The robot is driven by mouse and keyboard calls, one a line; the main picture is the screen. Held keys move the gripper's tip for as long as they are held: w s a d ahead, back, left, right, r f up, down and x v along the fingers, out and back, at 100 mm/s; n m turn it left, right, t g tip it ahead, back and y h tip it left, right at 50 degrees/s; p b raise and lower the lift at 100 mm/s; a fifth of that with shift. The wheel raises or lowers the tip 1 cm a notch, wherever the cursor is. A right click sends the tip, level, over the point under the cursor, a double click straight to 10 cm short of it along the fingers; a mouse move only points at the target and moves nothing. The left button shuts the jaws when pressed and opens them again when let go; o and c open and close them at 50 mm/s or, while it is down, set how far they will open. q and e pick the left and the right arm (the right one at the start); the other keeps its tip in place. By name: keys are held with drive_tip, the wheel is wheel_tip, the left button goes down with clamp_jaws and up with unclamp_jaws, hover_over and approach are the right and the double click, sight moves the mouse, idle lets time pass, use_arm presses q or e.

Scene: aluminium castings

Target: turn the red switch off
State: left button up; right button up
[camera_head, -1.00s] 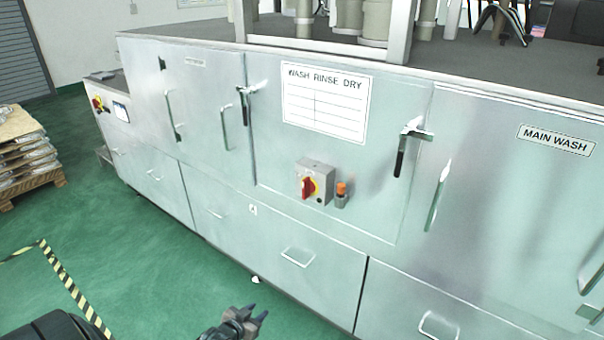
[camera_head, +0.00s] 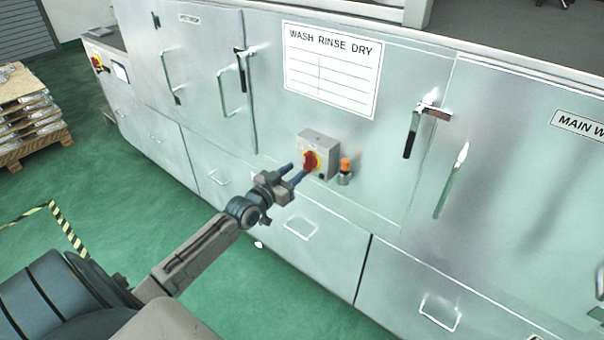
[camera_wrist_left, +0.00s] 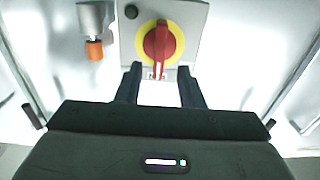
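The red switch (camera_head: 310,161) is a rotary knob on a yellow disc, on a grey box (camera_head: 322,142) fixed to the steel washer front. It also shows in the left wrist view (camera_wrist_left: 159,45), where its grip bar stands upright in the picture. My left gripper (camera_head: 298,172) is just in front of the box. In the left wrist view its two dark fingers (camera_wrist_left: 158,85) are open and apart, with the lower end of the knob between and slightly beyond their tips. I cannot tell whether they touch anything. My right gripper is not in view.
An orange-topped fitting (camera_head: 345,168) sticks out right of the switch box and shows in the left wrist view (camera_wrist_left: 94,48). Door handles (camera_head: 412,134) stand out farther right. Another red switch (camera_head: 97,63) is at the far left. Green floor is clear in front.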

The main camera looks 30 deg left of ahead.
sight(304, 163)
use_arm(q)
drive_tip(key=shift+w+d+b, duration=0.2)
drive_tip(key=shift+w+b, duration=0.4)
drive_tip(key=shift+w, duration=1.55)
clamp_jaws()
